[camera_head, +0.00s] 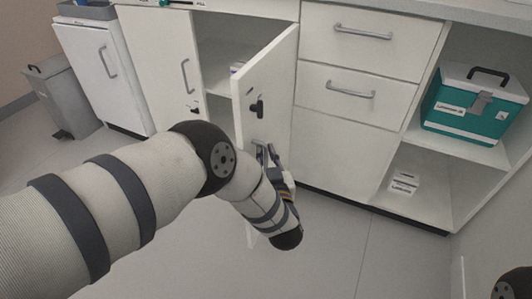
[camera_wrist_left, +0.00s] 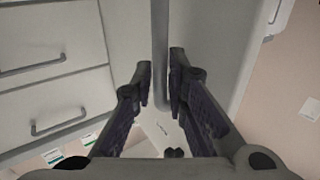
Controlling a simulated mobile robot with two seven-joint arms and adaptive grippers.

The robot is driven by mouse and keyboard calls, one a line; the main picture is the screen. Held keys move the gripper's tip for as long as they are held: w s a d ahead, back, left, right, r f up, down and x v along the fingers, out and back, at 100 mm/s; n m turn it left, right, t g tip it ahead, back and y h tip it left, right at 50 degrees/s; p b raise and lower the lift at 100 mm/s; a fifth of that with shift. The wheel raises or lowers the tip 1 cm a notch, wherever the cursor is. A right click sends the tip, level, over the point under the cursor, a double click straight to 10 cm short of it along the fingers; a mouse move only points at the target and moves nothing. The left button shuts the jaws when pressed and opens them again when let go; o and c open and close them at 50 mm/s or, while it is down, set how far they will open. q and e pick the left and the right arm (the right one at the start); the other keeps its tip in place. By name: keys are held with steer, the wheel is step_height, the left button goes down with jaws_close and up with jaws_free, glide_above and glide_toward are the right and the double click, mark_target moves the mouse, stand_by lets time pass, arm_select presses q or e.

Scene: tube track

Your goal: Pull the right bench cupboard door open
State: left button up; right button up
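The right bench cupboard door (camera_head: 268,88) is a white panel that stands swung out from the bench, with its hinge side at the right. A dark fitting (camera_head: 257,108) sits on the door's face. My left gripper (camera_head: 268,150) is at the door's lower part. My right gripper is not in view.
The left cupboard door (camera_head: 160,60) is shut beside the opening. A grey bin (camera_head: 62,95) stands far left. The floor (camera_head: 330,245) in front is clear.

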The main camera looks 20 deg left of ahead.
arm_select(q)
steer(key=shift+o, duration=0.7)
steer(key=v, duration=1.2)
